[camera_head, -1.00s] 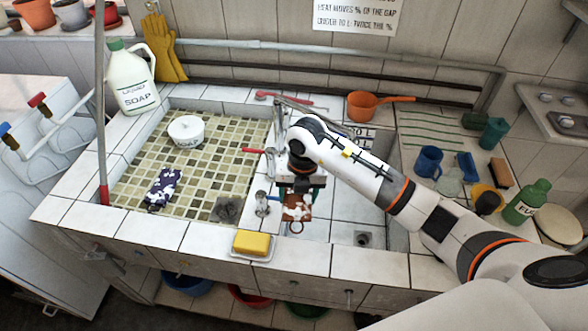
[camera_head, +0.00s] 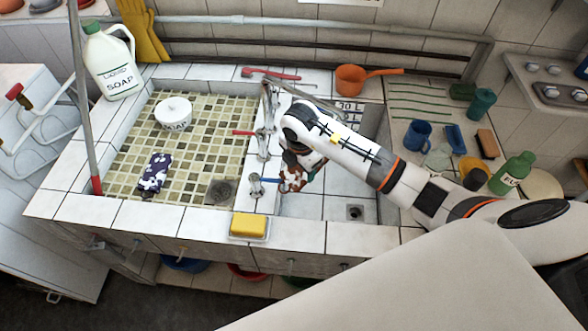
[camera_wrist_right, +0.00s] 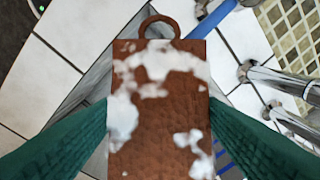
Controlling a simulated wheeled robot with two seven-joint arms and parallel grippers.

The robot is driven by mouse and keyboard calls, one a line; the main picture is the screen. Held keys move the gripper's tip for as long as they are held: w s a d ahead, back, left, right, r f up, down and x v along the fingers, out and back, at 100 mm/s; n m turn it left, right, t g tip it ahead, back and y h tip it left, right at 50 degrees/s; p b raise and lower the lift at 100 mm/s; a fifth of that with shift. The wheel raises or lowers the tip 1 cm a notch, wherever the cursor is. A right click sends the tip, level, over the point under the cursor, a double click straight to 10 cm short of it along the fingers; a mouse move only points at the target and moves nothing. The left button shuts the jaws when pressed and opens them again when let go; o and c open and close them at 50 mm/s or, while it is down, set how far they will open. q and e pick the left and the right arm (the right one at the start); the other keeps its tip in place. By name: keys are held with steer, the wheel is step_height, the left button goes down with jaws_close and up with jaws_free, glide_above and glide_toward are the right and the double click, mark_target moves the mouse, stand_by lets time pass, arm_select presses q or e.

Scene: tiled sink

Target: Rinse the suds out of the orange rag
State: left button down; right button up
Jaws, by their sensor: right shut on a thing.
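The orange rag (camera_head: 292,180) is held over the front left of the right-hand white basin (camera_head: 330,208), beside the blue-handled tap (camera_head: 256,184). In the right wrist view the rag (camera_wrist_right: 165,115) looks brown-orange, has a loop at its top end and carries several white suds patches. My right gripper (camera_head: 300,160) is shut on it; its green fingers grip both side edges in the wrist view. The arm hides part of the rag and basin in the head view. A red-handled tap (camera_head: 245,133) stands farther back on the divider. My left gripper is not in view.
The left basin (camera_head: 215,110) holds a white tub (camera_head: 173,114) and a purple-white cloth (camera_head: 154,173). A yellow sponge (camera_head: 248,225) sits on the front ledge. An orange pan (camera_head: 352,79) stands behind. Cups and a green bottle (camera_head: 512,173) crowd the right counter.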

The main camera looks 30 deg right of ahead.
steer(key=d, duration=0.2)
steer(key=w+d+b, duration=0.1)
steer(key=shift+d+f, duration=0.15)
steer(key=shift+f, duration=0.25)
steer(key=shift+c, duration=0.3)
steer(key=w+d+f+b, duration=0.1)
steer(key=w+d+b, duration=0.1)
steer(key=d, duration=0.4)
steer(key=shift+d+f+b, duration=0.15)
steer(key=shift+d+b, duration=0.25)
steer(key=shift+b, duration=0.15)
